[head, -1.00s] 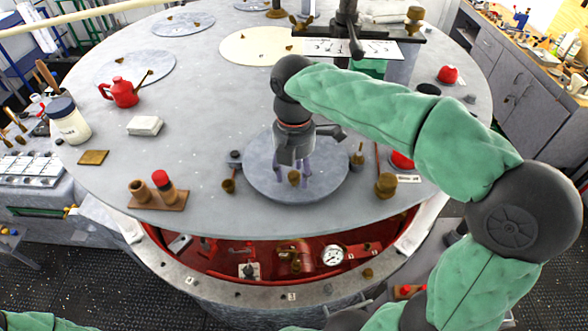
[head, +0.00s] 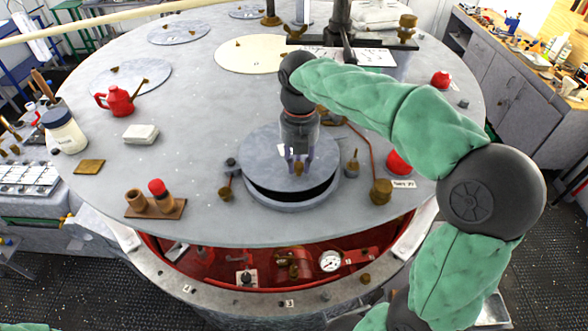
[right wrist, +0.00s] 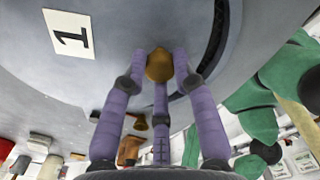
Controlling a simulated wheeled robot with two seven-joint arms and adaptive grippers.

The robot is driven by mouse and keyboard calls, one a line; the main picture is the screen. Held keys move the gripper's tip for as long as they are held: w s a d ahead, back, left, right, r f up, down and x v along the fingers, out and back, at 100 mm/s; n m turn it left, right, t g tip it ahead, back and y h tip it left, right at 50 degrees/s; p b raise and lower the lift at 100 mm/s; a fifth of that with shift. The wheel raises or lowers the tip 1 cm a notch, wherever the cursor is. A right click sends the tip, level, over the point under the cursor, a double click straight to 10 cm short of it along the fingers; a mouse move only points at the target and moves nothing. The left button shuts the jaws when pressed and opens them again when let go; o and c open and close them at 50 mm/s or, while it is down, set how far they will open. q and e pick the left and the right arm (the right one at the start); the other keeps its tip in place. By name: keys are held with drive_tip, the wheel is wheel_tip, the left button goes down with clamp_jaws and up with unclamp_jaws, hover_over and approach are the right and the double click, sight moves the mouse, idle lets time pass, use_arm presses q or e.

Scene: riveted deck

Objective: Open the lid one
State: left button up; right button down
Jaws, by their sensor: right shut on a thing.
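My right gripper (head: 299,163) is shut on the lid's small brass knob (head: 299,170). In the right wrist view the purple fingers close around the knob (right wrist: 159,66), and a white label with a 1 (right wrist: 70,38) lies on the lid. My left gripper is not in view.
A brass fitting (head: 381,192) and a red knob (head: 398,162) stand right of the lid. A small dark valve (head: 231,164) stands left. An open red bay (head: 215,262) with a gauge lies below the deck edge.

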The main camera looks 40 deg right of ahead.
drive_tip(key=shift+w+d+n+p, duration=0.55)
drive_tip(key=shift+w+d+n, duration=0.55)
drive_tip(key=shift+w+d, duration=0.15)
drive_tip(key=shift+w+d+n+p, duration=0.5)
drive_tip(key=shift+w+d+n, duration=0.3)
drive_tip(key=shift+w+n, duration=0.3)
drive_tip(key=shift+f, duration=0.1)
drive_tip(key=c, duration=1)
unclamp_jaws()
drive_tip(key=shift+w, duration=0.1)
